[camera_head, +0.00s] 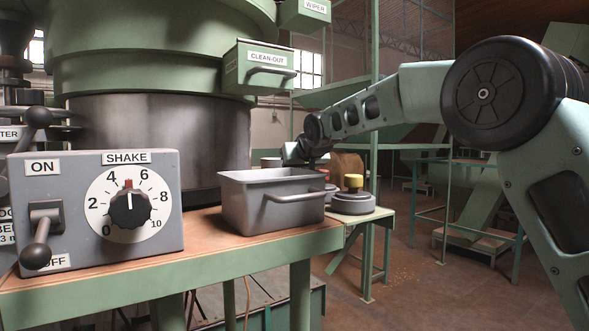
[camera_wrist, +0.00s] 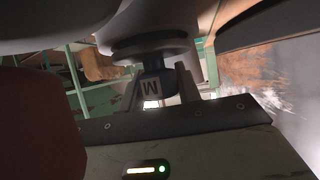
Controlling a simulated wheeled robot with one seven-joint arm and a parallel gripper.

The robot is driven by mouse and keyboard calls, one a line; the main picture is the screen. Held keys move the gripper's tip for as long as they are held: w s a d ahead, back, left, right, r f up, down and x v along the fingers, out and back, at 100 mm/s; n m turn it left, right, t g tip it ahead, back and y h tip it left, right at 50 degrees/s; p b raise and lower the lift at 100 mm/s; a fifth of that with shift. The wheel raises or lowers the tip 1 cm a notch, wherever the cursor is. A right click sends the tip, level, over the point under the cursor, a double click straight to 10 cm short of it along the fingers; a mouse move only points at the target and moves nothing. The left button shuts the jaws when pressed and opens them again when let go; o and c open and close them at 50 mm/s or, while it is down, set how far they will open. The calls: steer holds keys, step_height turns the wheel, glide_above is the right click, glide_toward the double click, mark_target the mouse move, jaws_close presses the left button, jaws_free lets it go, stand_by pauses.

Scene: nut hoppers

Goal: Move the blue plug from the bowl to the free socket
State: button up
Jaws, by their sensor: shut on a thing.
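Beyond the plug is a grey round body with a dark rim (camera_wrist: 150,45). I cannot tell whether the plug touches it, or whether it is a bowl or a socket. In the head view my gripper is behind the grey bin, with its fingertips and the plug hidden. I cannot make out a free socket.
The grey bin (camera_head: 262,208) with a front handle stands at the right end of the wooden-topped table (camera_head: 200,254). A control box (camera_head: 95,214) marked SHAKE, with a dial and lever, is at left. A large green machine (camera_head: 160,60) with a CLEAN-OUT drawer (camera_head: 258,68) rises behind.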

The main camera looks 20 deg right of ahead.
steer(key=shift+r, duration=0.25)
steer(key=shift+r+p, duration=0.6)
steer(key=shift+p, duration=0.05)
steer(key=shift+f+b, duration=0.3)
steer(key=shift+f, duration=0.1)
stand_by(1.4)
steer(key=shift+r, duration=0.35)
steer(key=shift+p, duration=0.3)
steer(key=shift+f+b, duration=0.65)
steer(key=shift+f, duration=0.1)
stand_by(0.5)
steer(key=o, duration=0.8)
